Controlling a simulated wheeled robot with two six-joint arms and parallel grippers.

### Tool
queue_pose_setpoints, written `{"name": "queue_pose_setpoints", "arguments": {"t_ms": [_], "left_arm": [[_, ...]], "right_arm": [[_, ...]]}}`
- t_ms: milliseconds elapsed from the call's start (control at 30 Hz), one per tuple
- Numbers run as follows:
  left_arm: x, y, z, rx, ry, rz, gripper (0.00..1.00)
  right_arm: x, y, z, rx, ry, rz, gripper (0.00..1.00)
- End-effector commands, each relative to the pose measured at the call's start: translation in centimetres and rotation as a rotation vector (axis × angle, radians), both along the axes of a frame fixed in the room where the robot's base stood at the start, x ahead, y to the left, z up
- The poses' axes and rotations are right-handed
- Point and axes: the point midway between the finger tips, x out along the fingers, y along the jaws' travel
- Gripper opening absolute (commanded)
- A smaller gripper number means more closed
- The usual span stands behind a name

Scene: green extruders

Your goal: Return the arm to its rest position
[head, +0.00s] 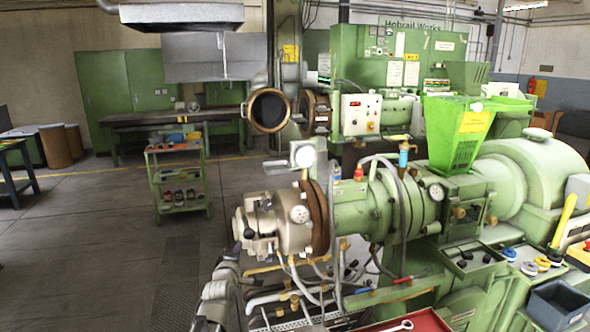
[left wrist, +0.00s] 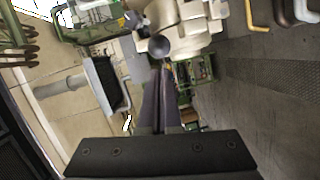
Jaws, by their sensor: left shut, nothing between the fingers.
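My left arm rises from the bottom of the head view, and my left gripper (head: 234,250) is just below and left of the pale metal extruder head (head: 278,222). In the left wrist view the two dark fingers of the left gripper (left wrist: 160,75) lie together with nothing between them. A black ball knob (left wrist: 160,46) of the extruder head shows just beyond the fingertips; I cannot tell whether they touch. The same knob (head: 248,234) shows close to the gripper in the head view. My right gripper is not in view.
The green extruder (head: 370,208) with its hopper (head: 455,140) fills the right side. A red tray (head: 425,321) and a dark blue bin (head: 557,303) are at the lower right. A green trolley (head: 178,185) stands behind. The floor (head: 85,235) at left is clear.

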Motion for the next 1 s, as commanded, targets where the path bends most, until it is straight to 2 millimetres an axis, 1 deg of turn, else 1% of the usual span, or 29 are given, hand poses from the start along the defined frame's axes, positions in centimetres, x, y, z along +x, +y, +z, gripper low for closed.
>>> {"name": "queue_pose_setpoints", "arguments": {"t_ms": [167,267,367,467,567,600,633,667,700,733,767,800,900,1000], "left_arm": [[-1.5,-2.3,-2.4,0.111,0.109,-0.063,0.00],[-2.8,-4.0,-4.3,0.203,0.192,-0.118,0.00],[-4.6,-5.7,-6.5,0.310,0.289,-0.188,0.00],[-7.2,-7.6,-9.1,0.444,0.401,-0.286,0.00],[-11.3,-9.7,-12.2,0.619,0.545,-0.431,0.00],[-13.4,-10.5,-13.5,0.700,0.611,-0.507,0.00],[-15.1,-11.0,-14.4,0.764,0.660,-0.569,0.00],[-16.9,-11.3,-15.3,0.825,0.708,-0.633,0.00],[-19.2,-11.7,-16.3,0.902,0.770,-0.719,0.00],[-20.9,-11.9,-17.0,0.955,0.813,-0.782,0.00],[-22.6,-12.0,-17.5,1.005,0.853,-0.845,0.00],[-24.7,-12.1,-18.1,1.066,0.902,-0.927,0.00],[-29.2,-11.9,-18.9,1.182,1.003,-1.111,0.00],[-32.4,-11.6,-19.1,1.253,1.072,-1.252,0.00]], "right_arm": [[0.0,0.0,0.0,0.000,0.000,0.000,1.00],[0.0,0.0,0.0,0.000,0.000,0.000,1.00],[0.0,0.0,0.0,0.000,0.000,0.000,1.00],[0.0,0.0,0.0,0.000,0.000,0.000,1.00],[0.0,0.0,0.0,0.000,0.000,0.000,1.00],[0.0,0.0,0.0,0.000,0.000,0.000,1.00],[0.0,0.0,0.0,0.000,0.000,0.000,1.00],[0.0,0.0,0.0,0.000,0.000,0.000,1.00],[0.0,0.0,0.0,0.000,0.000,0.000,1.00],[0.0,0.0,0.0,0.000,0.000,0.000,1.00],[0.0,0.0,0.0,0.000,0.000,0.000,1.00],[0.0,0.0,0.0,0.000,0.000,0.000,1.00],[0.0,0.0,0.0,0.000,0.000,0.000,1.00],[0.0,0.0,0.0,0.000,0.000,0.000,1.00]]}}
